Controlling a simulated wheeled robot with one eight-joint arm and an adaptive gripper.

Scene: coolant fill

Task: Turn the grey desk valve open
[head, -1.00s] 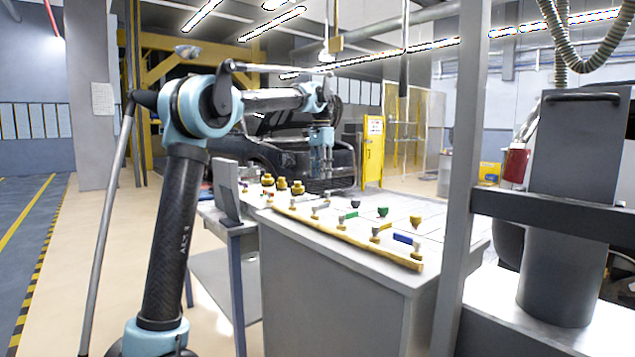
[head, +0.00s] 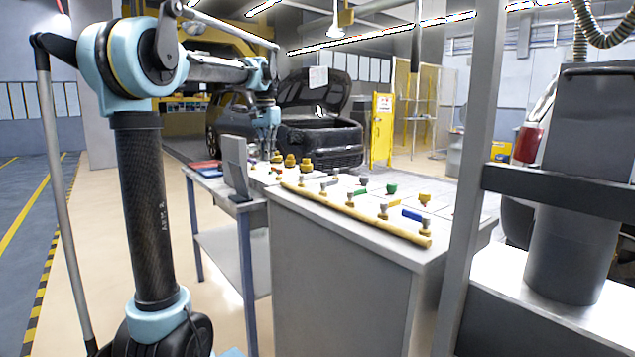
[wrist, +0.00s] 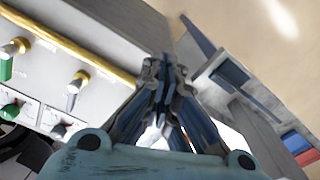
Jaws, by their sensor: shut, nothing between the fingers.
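A row of small valves stands along the yellow pipe (head: 355,213) on the grey desk (head: 340,245). The grey-handled valve (head: 331,183) is near the pipe's far left end. In the wrist view, a valve with a grey lever (wrist: 75,90) sits left of my gripper, on the yellow pipe. My gripper (head: 266,150) is at the desk's far left edge, apart from the valves. In the wrist view its fingers (wrist: 164,72) are closed together with nothing between them.
Brass-coloured knobs (head: 291,161) stand at the desk's far end. A grey post (head: 470,160) stands at right.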

